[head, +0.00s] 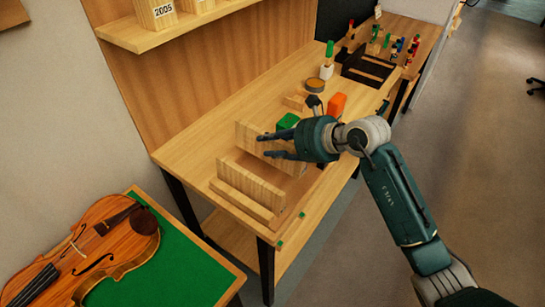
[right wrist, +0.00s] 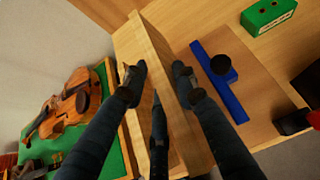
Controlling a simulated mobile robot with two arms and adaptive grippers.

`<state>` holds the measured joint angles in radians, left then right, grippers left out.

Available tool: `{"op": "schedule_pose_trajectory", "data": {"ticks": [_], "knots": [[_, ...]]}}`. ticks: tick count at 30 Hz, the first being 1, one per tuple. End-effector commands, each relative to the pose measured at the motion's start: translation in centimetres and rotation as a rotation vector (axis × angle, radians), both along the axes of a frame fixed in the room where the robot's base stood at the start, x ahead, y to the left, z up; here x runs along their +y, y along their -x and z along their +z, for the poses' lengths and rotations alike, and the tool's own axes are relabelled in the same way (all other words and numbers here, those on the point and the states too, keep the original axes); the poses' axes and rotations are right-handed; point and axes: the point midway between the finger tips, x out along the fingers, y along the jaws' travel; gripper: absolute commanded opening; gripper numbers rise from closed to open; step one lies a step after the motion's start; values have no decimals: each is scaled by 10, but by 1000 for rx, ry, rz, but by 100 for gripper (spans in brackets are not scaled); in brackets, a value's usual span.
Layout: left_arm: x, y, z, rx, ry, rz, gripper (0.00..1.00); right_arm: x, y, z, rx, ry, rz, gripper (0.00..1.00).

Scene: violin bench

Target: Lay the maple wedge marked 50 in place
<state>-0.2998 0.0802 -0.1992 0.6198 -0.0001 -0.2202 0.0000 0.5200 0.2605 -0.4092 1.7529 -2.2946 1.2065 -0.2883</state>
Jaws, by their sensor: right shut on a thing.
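My right gripper (head: 266,146) is shut on a pale, striped maple wedge (head: 246,134), held on edge above the bench. In the right wrist view, my right gripper (right wrist: 155,75) has one finger on each side of this wedge (right wrist: 146,38). Another pale wooden piece (head: 250,186) stands on edge in front of it, behind a low wooden strip (head: 240,203) near the bench's near end. I cannot read a 50 on either piece. The gripper hides part of the held wedge, and I cannot tell whether its lower edge touches anything. My left gripper is not in view.
Behind the gripper are a green block (head: 288,121), an orange block (head: 337,104) and a round tin (head: 315,85). A blue tool (right wrist: 218,78) with a black knob lies beside the wedge. A violin (head: 105,235) lies on a green-topped table (head: 180,262) at lower left.

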Motion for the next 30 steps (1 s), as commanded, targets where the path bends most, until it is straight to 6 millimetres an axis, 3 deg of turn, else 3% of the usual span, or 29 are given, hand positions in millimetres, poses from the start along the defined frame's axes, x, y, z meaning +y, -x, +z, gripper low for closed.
{"op": "schedule_pose_trajectory", "data": {"ticks": [15,26,27,30], "knots": [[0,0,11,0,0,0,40,0,0,-61,-1,-3,-1,0],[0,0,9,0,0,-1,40,0,-1,-67,-4,-2,0,0],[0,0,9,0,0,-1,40,0,0,-68,-2,0,0,31],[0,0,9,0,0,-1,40,0,0,-67,-1,0,0,47]]}}
